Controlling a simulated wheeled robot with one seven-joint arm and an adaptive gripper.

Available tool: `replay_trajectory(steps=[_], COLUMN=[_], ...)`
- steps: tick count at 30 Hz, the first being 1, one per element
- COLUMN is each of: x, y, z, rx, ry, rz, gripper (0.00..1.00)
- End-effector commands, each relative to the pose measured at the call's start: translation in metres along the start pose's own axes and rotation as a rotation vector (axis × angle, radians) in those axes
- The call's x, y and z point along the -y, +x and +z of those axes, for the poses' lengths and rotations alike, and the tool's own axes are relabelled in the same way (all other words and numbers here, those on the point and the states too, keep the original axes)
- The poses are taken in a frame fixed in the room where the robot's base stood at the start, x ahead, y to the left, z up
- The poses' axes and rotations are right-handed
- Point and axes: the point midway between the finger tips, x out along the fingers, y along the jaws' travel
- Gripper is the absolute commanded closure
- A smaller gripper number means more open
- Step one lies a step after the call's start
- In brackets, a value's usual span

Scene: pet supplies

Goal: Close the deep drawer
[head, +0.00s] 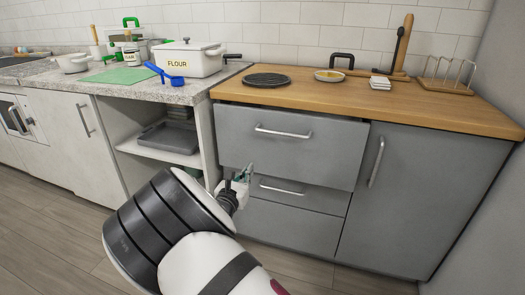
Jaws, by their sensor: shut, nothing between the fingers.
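A grey drawer unit stands under the wooden worktop. Its top drawer (290,147) has the tallest visible front and a horizontal metal handle (283,132). This front stands out from the cabinet, with a dark gap under the worktop, so the drawer is partly open. A shallower drawer (325,198) with its own handle (281,189) sits below, partly covered by the top front. My gripper (248,171) is shut and empty, near the lower left of the top drawer front. I cannot tell whether it touches the front. My arm hides part of the lower fronts.
A grey cupboard door (395,190) with a vertical handle is at the right. An open shelf with grey trays (170,137) is at the left. The wooden worktop (330,92) holds a black round mat (266,80), a bowl (329,76) and a rack. Floor shows at the lower left.

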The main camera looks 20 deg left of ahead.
Motion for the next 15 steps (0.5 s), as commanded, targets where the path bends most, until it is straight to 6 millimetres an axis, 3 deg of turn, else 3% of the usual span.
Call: replay_trajectory(steps=[15], x=[0.003], y=[0.093], z=[-0.002], rx=[0.001], ry=[0.003], rz=[-0.005], gripper=[1.0])
